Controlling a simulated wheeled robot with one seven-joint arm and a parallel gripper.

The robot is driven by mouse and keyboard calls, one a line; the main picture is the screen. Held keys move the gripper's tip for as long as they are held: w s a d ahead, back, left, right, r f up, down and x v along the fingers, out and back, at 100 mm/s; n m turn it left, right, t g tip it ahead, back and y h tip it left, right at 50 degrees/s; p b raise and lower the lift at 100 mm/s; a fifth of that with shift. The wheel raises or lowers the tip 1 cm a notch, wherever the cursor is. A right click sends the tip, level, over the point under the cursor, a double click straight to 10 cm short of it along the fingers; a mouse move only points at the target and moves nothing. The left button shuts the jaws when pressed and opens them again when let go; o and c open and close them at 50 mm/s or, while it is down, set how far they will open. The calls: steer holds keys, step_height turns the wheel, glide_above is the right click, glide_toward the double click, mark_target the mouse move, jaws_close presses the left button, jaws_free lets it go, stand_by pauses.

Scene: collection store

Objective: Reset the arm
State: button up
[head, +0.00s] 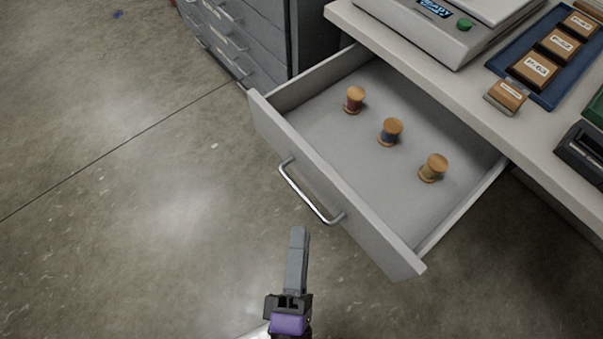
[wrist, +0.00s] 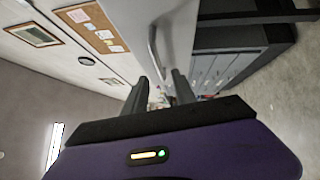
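My gripper (head: 298,236) is at the bottom middle of the head view, seen edge-on, just in front of the open drawer (head: 325,170) and its metal handle (head: 308,192). In the wrist view my gripper (wrist: 160,88) shows two fingers standing apart with nothing held between them. The handle (wrist: 154,50) shows beyond the fingers there, and the gripper appears clear of it.
The counter above the drawer holds a scale (head: 430,28), a blue tray (head: 548,98) with labelled boxes, and a loose labelled box (head: 508,95). A grey drawer cabinet (head: 245,35) stands at the back.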

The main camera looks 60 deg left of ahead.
steer(key=shift+s+d, duration=0.25)
steer(key=shift+d, duration=0.2)
steer(key=shift+f, duration=0.1)
steer(key=w+d+r+m+t+h, duration=0.1)
steer(key=w+d+m+t+h, duration=0.2)
steer(key=d+m, duration=0.65)
steer(key=w+d+r+m+t+h, duration=0.25)
steer(key=d+m+h, duration=0.25)
steer(key=d+m, duration=0.45)
steer(key=s+d+f+m+h, duration=0.1)
steer(key=s+d+m+h, duration=0.35)
steer(key=d+m, duration=0.2)
steer(key=s+d+m+h, duration=0.3)
steer(key=d+m+h, duration=0.25)
steer(key=d, duration=0.25)
step_height(320, 180, up, 22)
steer(key=y+p, duration=0.1)
steer(key=p, duration=2.1)
steer(key=shift+g, duration=0.35)
